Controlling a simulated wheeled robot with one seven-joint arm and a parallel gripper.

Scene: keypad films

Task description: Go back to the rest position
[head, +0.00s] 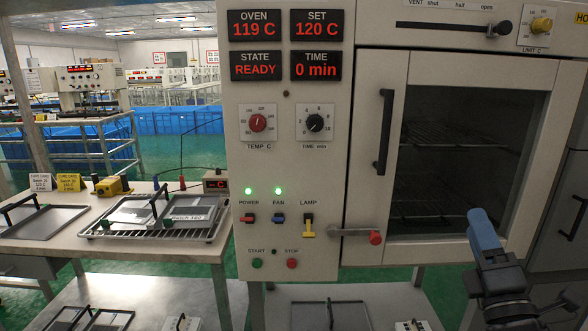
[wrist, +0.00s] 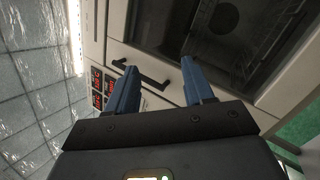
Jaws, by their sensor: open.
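My gripper (wrist: 160,72) shows in the wrist view with its two blue fingers spread apart and nothing between them. The oven door (wrist: 165,50) with its dark window and black handle (wrist: 141,68) lies beyond the fingers. In the head view my gripper (head: 484,230) is at the lower right, in front of the door's lower right part. One blue finger points up there; the other cannot be made out. The oven door (head: 396,190) looks shut, with its black handle (head: 384,130) on the left side. My gripper appears apart from the door.
The control panel (head: 290,160) reads OVEN 119 C, SET 120 C, READY, 0 min; the power and fan lamps glow green. A table (head: 62,246) with trays and a wire rack (head: 150,231) stands at left.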

